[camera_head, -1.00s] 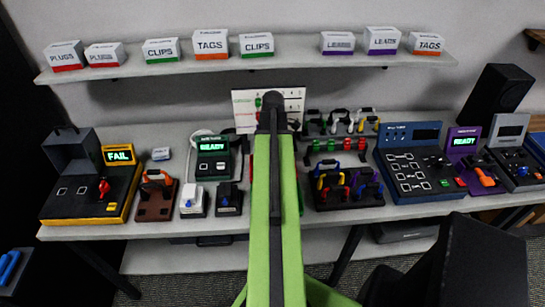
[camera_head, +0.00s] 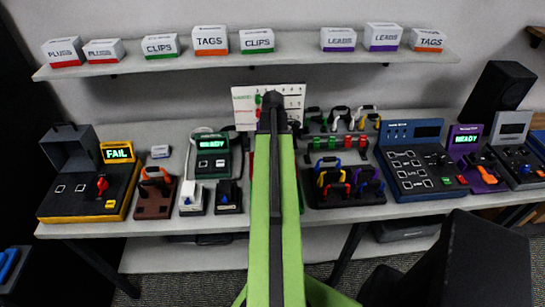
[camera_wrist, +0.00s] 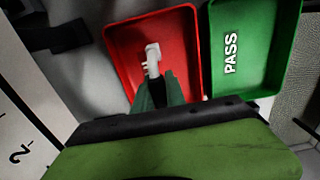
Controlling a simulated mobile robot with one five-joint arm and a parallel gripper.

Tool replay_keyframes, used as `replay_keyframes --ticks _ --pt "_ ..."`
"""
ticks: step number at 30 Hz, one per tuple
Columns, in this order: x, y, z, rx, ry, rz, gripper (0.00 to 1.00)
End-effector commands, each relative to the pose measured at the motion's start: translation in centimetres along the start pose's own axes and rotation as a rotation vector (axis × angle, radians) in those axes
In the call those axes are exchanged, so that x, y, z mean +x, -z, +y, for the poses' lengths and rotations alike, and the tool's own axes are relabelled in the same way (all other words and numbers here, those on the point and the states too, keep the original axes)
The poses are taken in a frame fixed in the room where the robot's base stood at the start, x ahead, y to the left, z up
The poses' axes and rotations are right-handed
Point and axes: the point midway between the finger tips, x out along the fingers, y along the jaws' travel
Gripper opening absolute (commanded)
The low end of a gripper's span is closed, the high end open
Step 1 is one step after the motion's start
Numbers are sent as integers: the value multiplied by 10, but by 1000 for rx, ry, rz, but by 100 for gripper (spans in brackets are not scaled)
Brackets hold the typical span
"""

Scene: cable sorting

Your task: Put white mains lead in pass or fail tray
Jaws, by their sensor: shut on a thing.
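My gripper (camera_wrist: 158,88) is shut on the white mains lead (camera_wrist: 153,58); in the wrist view its white plug end with small pins sticks out past the fingers. The plug shows against the floor of a red tray (camera_wrist: 120,42); whether it touches the tray I cannot tell. The green tray (camera_wrist: 270,75) marked PASS lies just right of the red one. In the head view my arm hides the gripper and most of both trays.
A yellow-trimmed tester (camera_head: 118,153) at the left reads FAIL. A green tester (camera_head: 213,162) left of my arm reads READY. Dark racks with coloured leads (camera_head: 348,185) stand right of it. A shelf (camera_head: 290,60) with labelled boxes runs above the bench.

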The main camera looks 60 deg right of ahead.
Motion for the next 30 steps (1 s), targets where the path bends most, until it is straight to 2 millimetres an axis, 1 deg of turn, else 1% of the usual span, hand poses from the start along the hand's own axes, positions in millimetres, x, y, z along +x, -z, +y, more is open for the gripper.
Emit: replay_keyframes --ticks 24,25,30 --pt "3 0 0 0 0 0 0" --pt "3 0 0 0 0 0 18" --pt "3 0 0 0 0 0 41"
